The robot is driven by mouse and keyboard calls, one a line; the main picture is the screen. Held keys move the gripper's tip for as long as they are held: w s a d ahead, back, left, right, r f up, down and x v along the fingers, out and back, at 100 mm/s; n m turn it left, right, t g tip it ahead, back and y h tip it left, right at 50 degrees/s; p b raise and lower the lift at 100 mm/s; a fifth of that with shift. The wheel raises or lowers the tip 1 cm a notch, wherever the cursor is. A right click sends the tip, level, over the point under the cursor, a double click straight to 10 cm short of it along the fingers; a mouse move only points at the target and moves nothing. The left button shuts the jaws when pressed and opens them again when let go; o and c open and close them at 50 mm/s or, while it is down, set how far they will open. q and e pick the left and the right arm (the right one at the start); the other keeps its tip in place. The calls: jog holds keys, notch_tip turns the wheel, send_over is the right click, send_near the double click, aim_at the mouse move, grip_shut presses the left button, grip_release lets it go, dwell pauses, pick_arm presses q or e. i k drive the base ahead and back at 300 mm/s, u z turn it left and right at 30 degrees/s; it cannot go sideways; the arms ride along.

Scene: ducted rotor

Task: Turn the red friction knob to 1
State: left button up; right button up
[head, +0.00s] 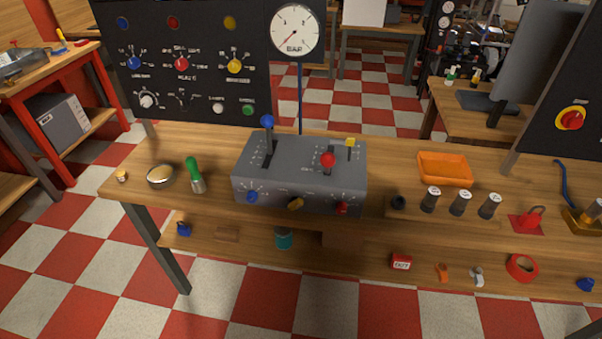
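A grey lever box (300,165) stands on the wooden bench. Its front face carries a blue knob (252,197), a yellow knob (296,203) and a red knob (342,208) at the right end. Small scale marks surround the knobs, but their numbers and the red knob's exact setting are too small to read. On top are a blue-balled lever (267,121), a red-balled lever (327,159) and a yellow-tipped lever (350,142). Neither of my grippers is in view, and nothing touches the red knob.
A black panel (205,105) with another red knob (182,64) stands behind. A round gauge (295,30) rises behind the box. A green-handled tool (193,172) lies left; an orange tray (445,168) and several dark cylinders stand right. Space before the box's front is clear.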

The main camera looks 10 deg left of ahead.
aim_at(341, 206)
jog(key=z, duration=0.4)
jog(key=k, duration=1.15)
jog(key=z, duration=1.5)
jog(key=i, duration=0.65)
jog(key=u, duration=0.5)
jog(key=i, duration=0.65)
jog(key=u, duration=0.75)
